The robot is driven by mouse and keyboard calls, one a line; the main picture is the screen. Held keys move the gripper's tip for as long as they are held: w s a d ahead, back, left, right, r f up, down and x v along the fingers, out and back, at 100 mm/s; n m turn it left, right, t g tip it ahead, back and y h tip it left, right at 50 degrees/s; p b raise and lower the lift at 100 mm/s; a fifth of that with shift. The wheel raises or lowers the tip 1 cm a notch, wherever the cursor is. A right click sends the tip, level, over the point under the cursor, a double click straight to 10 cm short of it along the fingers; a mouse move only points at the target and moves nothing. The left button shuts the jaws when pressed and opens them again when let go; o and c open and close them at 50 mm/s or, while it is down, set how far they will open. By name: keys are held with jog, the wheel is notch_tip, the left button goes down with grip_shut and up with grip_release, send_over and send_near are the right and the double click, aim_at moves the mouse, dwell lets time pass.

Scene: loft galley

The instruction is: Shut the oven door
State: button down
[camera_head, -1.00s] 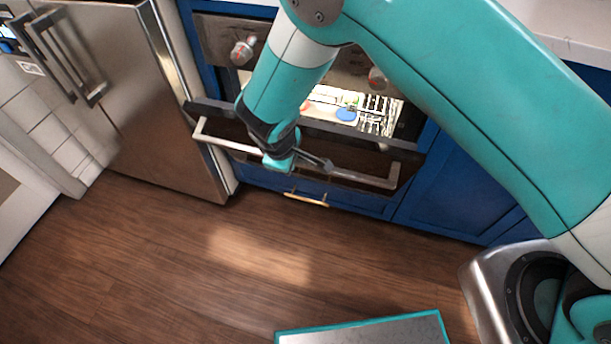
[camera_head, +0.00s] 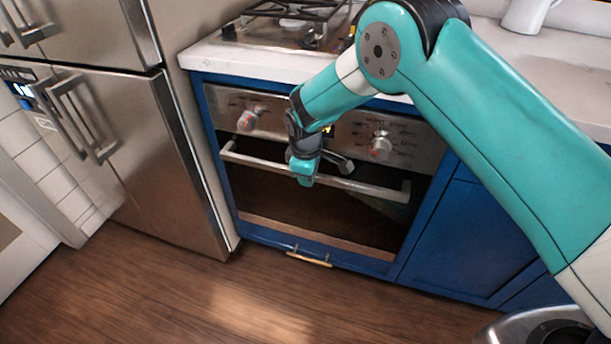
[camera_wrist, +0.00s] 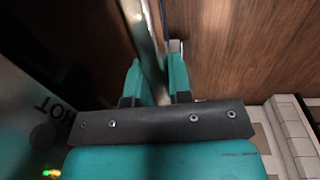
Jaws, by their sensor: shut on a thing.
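The oven door (camera_head: 290,205) stands upright in the front of the blue cabinet, its dark glass facing me. It looks shut or very nearly shut; no lit interior shows, but I cannot tell whether a thin gap is left. The metal door handle (camera_head: 372,187) runs across the door's top. My gripper (camera_head: 303,176) is at the handle's left-middle part, shut on it. In the wrist view my gripper (camera_wrist: 155,78) has one teal finger on each side of the handle bar (camera_wrist: 146,35).
Two knobs, left (camera_head: 247,120) and right (camera_head: 381,146), sit on the panel above the handle. A steel fridge (camera_head: 165,150) stands at the left. The white counter (camera_head: 260,63) is above the oven. The wooden floor (camera_head: 170,290) in front is clear.

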jog(key=shift+w+d+r, duration=0.15)
jog(key=shift+w+d, duration=0.05)
jog(key=shift+w, duration=0.25)
jog(key=c, duration=1.1)
grip_release()
jog(key=shift+s, duration=0.1)
jog(key=shift+a+r, duration=0.1)
jog(key=shift+r, duration=0.1)
jog(key=r, duration=0.5)
jog(key=s+r, duration=0.1)
jog(key=r, duration=0.5)
jog(key=r+p, duration=0.1)
jog(key=r, duration=0.4)
jog(key=shift+s+a+r, duration=0.3)
jog(key=shift+s+r, duration=0.05)
jog(key=shift+s, duration=0.05)
